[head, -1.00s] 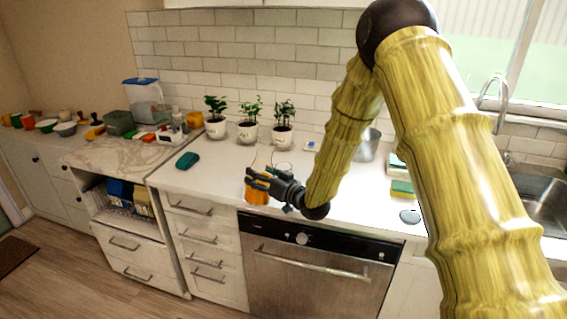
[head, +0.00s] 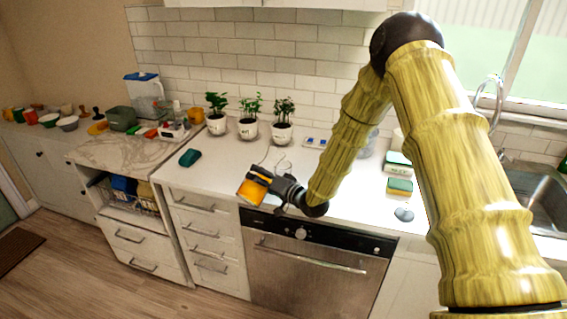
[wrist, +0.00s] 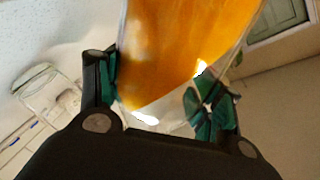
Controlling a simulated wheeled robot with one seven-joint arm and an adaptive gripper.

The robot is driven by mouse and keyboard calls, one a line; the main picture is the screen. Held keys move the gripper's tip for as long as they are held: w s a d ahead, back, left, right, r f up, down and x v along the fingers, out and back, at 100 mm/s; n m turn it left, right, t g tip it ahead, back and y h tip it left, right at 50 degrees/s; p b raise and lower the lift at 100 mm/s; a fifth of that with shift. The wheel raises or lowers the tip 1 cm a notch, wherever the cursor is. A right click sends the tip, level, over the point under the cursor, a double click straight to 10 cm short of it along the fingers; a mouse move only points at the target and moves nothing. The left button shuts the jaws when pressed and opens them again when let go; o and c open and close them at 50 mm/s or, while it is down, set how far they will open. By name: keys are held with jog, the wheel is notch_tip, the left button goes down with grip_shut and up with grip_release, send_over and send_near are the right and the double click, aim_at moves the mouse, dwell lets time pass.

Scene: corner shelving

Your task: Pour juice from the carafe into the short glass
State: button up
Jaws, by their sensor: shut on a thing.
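The carafe (head: 249,191) holds orange juice and is tilted near the counter's front edge, apparently raised. My gripper (head: 266,176) is shut on it from the right. In the wrist view the carafe (wrist: 185,50) fills the space between the two green-padded fingers (wrist: 160,105), and its juice surface looks slanted to the glass walls. A clear glass (head: 284,165), likely the short glass, stands on the counter just behind my gripper, partly hidden by it. A clear glass outline (wrist: 45,92) also shows at the left of the wrist view. I see no juice stream.
Three potted plants (head: 248,128) stand along the back wall. A dark green object (head: 190,157) lies on the counter to the left. Sponges (head: 399,186) and the sink (head: 535,195) are to the right. The counter between the green object and the carafe is clear.

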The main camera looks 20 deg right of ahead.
jog(key=shift+s+a+f+m+p, duration=0.1)
jog(key=shift+m+p, duration=0.1)
jog(key=shift+m, duration=0.15)
jog(key=shift+a+f+m+p, duration=0.1)
jog(key=shift+m+p, duration=0.05)
jog(key=shift+m, duration=0.2)
jog(key=shift+r+m+p, duration=0.3)
jog(key=shift+r+p, duration=0.05)
jog(key=shift+p, duration=0.05)
jog(key=shift+r+m+p, duration=0.2)
jog(key=shift+m+p, duration=0.2)
jog(key=shift+d+r+m+g+y+p, duration=0.2)
jog(key=shift+r+m+g+y+p, duration=0.1)
jog(key=shift+r+m+g+p, duration=0.2)
dwell(2.1)
jog(key=shift+a+f+n+t+b, duration=0.3)
jog(key=shift+f+n+b, duration=0.1)
jog(key=shift+f+b, duration=0.25)
jog(key=shift+d+f+n+b, duration=0.1)
jog(key=shift+f+n+b, duration=0.5)
jog(key=shift+n+b, duration=0.3)
jog(key=shift+d+r, duration=0.1)
jog(key=shift+r, duration=0.2)
jog(key=shift+n, duration=0.3)
